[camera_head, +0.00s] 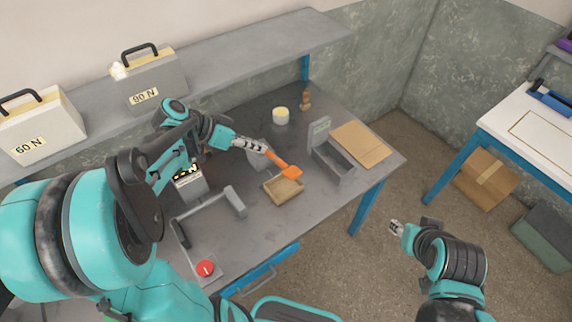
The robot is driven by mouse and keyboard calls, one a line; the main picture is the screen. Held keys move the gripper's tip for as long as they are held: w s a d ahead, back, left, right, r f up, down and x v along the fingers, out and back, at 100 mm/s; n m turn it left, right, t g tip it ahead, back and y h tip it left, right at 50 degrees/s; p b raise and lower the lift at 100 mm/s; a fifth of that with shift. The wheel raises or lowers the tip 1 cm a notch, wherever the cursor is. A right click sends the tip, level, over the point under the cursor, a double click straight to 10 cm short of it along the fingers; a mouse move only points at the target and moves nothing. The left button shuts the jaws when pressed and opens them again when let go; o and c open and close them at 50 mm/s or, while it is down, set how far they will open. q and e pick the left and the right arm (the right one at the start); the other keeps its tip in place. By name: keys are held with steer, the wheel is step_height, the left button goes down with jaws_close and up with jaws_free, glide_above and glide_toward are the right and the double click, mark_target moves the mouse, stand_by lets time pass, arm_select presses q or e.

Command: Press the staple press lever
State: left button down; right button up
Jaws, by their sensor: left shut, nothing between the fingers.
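The staple press appears to be the grey upright body (256,157) on the workbench, with an orange lever (285,166) sloping down to the right and ending in a flat paddle. The paddle is over or just behind a shallow tan tray (282,190). My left gripper (264,148) is shut and empty, its fingertips close to the lever's upper end and the press body. I cannot tell whether they touch. My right gripper (394,227) is off the bench, over the floor at the right; its fingers are too small to judge.
A grey hinged box (333,163), a cardboard sheet (361,146), a cream round container (281,116) and a wooden piece (306,101) are on the bench. A grey bar fixture (236,202) and red button (205,268) are nearer. Weight cases (150,84) sit on the shelf.

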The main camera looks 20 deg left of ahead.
arm_select(q)
steer(key=b+x, duration=0.1)
steer(key=x, duration=0.3)
steer(key=s+f+b+x, duration=0.1)
steer(key=x, duration=0.3)
steer(key=b+x, duration=0.2)
steer(key=x, duration=0.2)
steer(key=shift+s+a+f, duration=0.15)
steer(key=shift+s+a, duration=0.05)
steer(key=shift+s+d+f, duration=0.15)
steer(key=shift+f, duration=0.5)
